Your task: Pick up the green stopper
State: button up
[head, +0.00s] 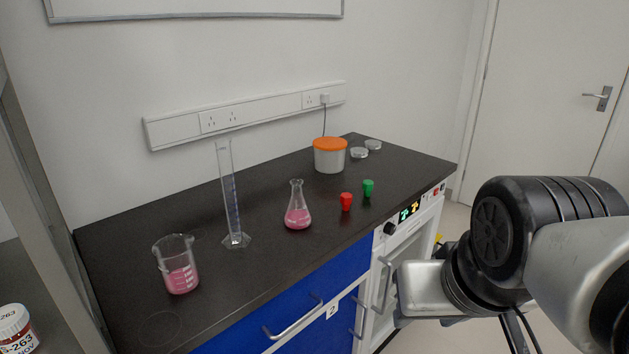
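The green stopper (368,188) stands on the black bench top, near the front edge at the right. A red stopper (346,201) stands just left of it and a little nearer; a small gap shows between them. My arm fills the lower right of the head view, in front of the bench. My gripper's fingers are not in the picture, so their state is not shown. Nothing covers the green stopper.
A conical flask (298,212) with pink liquid stands left of the stoppers. A white tub (330,158) with an orange lid and petri dishes (360,153) stand behind. A measuring cylinder (231,200) and a beaker (177,268) stand further left. Drawer handles (293,318) stick out in front.

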aim_at(368, 185)
jog(key=i+l+u, duration=0.1)
jog(key=u, duration=0.65)
jog(key=i+l+u, duration=0.2)
jog(key=l, duration=0.15)
jog(key=l+u, duration=0.2)
jog(key=i+l+u, duration=0.2)
jog(key=l, duration=0.3)
jog(key=k, duration=0.1)
